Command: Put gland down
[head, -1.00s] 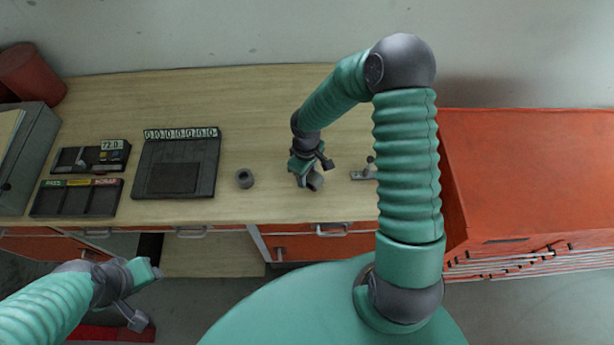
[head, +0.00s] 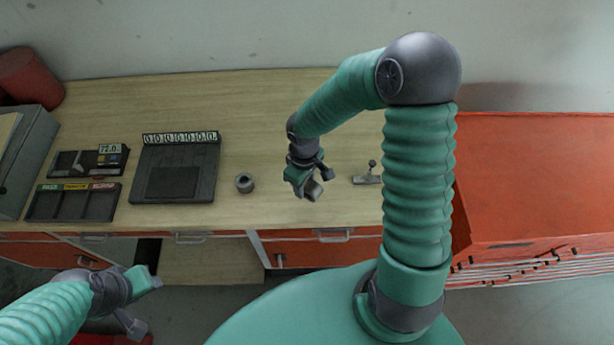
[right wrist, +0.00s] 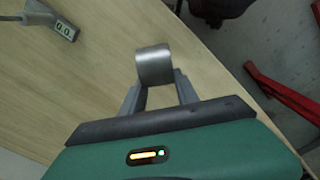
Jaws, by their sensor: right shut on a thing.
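The gland is a short grey metal cylinder (right wrist: 154,66). It sits between the fingertips of my right gripper (right wrist: 158,84), which is shut on it. In the head view my right gripper (head: 310,182) is over the wooden workbench, with the gland (head: 313,192) at its tips. I cannot tell whether the gland touches the bench top. My left gripper (head: 146,304) is open and empty, low at the left, in front of the bench.
A dark grey ring (head: 245,183) lies left of my right gripper. A small fixture with a knob (head: 367,176) is to its right. A black scale-like device (head: 174,170) and a three-part tray (head: 74,203) are farther left. The bench behind (head: 230,100) is clear.

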